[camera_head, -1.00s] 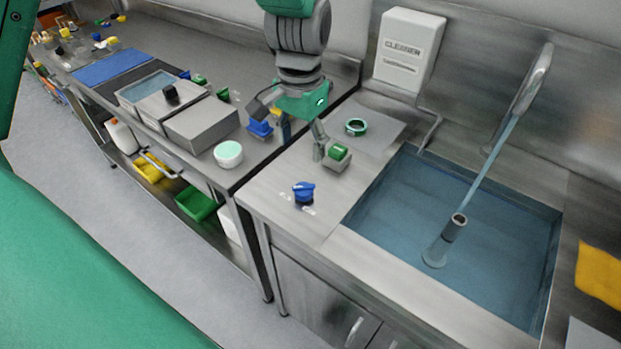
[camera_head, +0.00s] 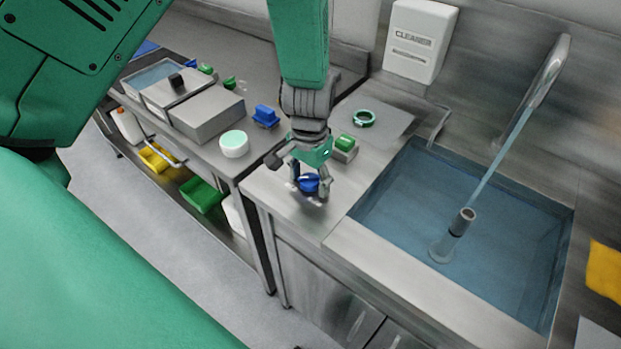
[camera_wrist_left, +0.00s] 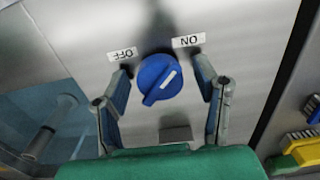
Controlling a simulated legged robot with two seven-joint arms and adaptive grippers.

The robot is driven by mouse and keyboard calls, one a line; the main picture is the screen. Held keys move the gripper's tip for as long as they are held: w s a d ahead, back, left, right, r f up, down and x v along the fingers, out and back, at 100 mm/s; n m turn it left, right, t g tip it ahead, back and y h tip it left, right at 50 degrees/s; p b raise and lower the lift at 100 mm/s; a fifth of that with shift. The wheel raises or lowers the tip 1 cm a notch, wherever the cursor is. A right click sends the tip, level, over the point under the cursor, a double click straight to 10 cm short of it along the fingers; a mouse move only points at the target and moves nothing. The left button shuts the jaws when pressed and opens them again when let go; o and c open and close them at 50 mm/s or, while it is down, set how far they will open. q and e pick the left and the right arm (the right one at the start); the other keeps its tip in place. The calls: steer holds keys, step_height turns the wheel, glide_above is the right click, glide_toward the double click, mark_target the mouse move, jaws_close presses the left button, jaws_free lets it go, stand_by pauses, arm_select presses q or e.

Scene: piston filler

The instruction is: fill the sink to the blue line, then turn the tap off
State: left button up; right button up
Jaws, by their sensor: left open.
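The blue tap knob (camera_head: 309,183) sits on the steel counter left of the sink (camera_head: 385,256). Water runs from the tap (camera_head: 549,70) into the sink, which holds bluish water (camera_head: 400,215) around an upright standpipe (camera_head: 455,236). I cannot make out a blue line. My right gripper is out of view.
A green-topped block (camera_head: 344,147) and a green ring (camera_head: 363,118) are behind the knob. A cleaner box (camera_head: 419,42) hangs on the wall. A yellow cloth (camera_head: 604,270) lies right of the sink. A round white tub (camera_head: 234,144) stands on the left bench.

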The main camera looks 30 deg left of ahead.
arm_select(q)
steer(key=c, duration=1.2)
steer(key=shift+o, duration=0.2)
